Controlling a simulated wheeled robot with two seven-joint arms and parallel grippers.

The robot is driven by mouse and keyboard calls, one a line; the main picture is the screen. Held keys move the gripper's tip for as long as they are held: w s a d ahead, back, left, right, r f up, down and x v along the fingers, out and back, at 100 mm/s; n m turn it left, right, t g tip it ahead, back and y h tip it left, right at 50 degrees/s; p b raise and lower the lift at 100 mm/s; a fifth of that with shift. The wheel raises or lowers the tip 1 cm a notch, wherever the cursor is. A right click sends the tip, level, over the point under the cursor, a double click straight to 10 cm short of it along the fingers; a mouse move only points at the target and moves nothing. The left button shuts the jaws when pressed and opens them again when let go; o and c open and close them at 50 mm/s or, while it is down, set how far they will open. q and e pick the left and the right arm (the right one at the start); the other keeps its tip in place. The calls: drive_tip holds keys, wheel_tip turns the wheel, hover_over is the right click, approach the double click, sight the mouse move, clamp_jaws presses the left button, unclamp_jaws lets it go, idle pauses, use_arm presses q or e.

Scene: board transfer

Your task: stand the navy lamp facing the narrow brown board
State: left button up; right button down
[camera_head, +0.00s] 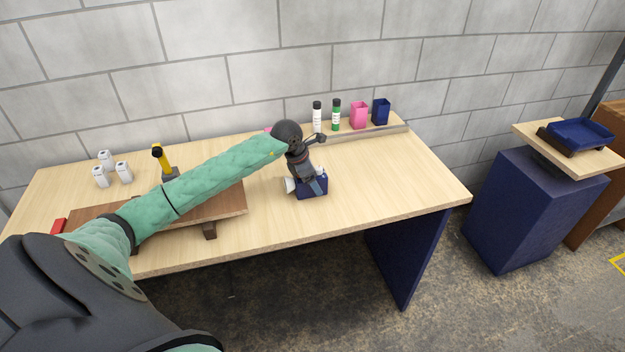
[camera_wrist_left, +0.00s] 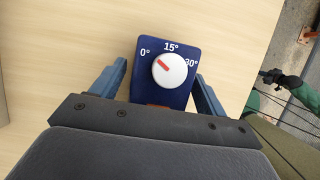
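A navy block (camera_head: 316,187) stands on the table below my left gripper (camera_head: 304,176); I take it for the lamp. In the left wrist view the navy block (camera_wrist_left: 152,91) shows a white dial with a red mark and the labels 0°, 15° and 30°. The fingers of my left gripper (camera_wrist_left: 161,88) lie on either side of it, with a slight gap at the left; they look open. A brown board (camera_head: 228,204) lies raised on dark supports at the left, partly hidden by my left arm. My right gripper (camera_wrist_left: 264,77) seems to show small at the wrist view's right edge.
A yellow and black tool (camera_head: 161,161) and several white containers (camera_head: 123,172) stand at the left. A back ledge (camera_head: 372,131) carries two bottles, a pink cup (camera_head: 359,115) and a navy cup (camera_head: 381,111). The table's right side is clear. A navy tray (camera_head: 577,135) sits on a separate stand.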

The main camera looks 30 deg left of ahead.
use_arm(q)
drive_tip(key=shift+r, duration=0.25)
drive_tip(key=shift+s+a+r, duration=0.15)
drive_tip(key=shift+r, duration=0.2)
drive_tip(key=shift+b+v, duration=0.5)
drive_tip(key=shift+v, duration=0.35)
drive_tip(key=b+v, duration=0.2)
drive_tip(key=v, duration=0.5)
drive_tip(key=shift+s+a+r+b, duration=0.1)
drive_tip(key=shift+s+r+b, duration=0.05)
drive_tip(key=shift+r+b, duration=0.2)
drive_tip(key=shift+s+a+r, duration=0.15)
drive_tip(key=shift+s+r, duration=0.1)
drive_tip(key=shift+r, duration=0.45)
use_arm(e)
wheel_tip(320, 180, up, 9)
drive_tip(key=w+a, duration=0.1)
drive_tip(key=a, duration=0.1)
drive_tip(key=shift+g, duration=0.4)
drive_tip(key=shift+w+a, duration=0.1)
